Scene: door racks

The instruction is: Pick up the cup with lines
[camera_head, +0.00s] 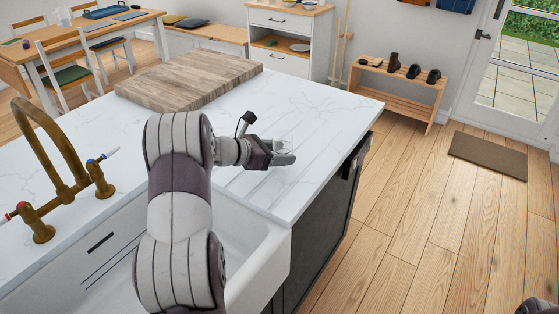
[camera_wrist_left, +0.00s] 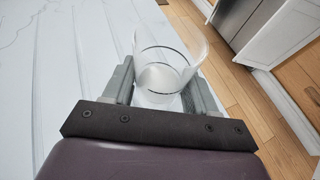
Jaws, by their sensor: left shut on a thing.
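A clear cup with dark lines around it (camera_wrist_left: 163,65) sits between the two fingers of my left gripper (camera_wrist_left: 158,92) in the left wrist view. The fingers are shut on its sides. In the head view the left gripper (camera_head: 283,157) is over the right part of the white counter, and the cup (camera_head: 284,145) shows only faintly there, partly hidden by the gripper. I cannot tell whether the cup touches the counter. My right gripper is not in view.
The white counter (camera_head: 310,105) has a wooden board (camera_head: 190,80) at the back. A sink (camera_head: 255,250) and brass tap (camera_head: 50,150) are near the front left. The counter's right edge is close to the gripper, with wooden floor (camera_head: 410,210) beyond.

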